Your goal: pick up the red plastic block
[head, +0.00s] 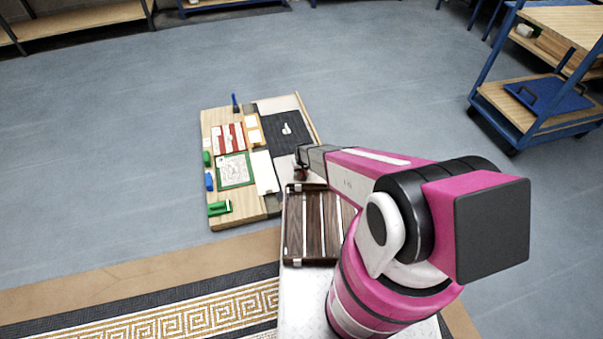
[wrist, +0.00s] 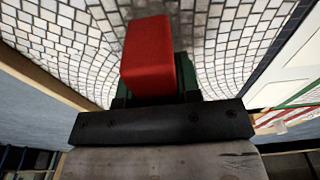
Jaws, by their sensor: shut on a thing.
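The red plastic block (wrist: 148,52) is in the wrist view, upper middle, held at the end of my gripper (wrist: 155,92). The gripper is shut on it. Dark green finger parts show beside and below the block, and its lower end is hidden by the gripper body. In the head view my gripper (head: 301,172) is small, over the right side of the mosaic board, with a little red showing at its tip. The white tiled surface around the block fills much of the wrist view; whether the block touches it I cannot tell.
A wooden board (head: 240,197) on the left carries panels, a dark mat (head: 288,132), green and blue items and a blue upright tool (head: 235,103). A dark slatted case (head: 312,222) lies below my gripper. A blue trolley (head: 535,105) stands far right.

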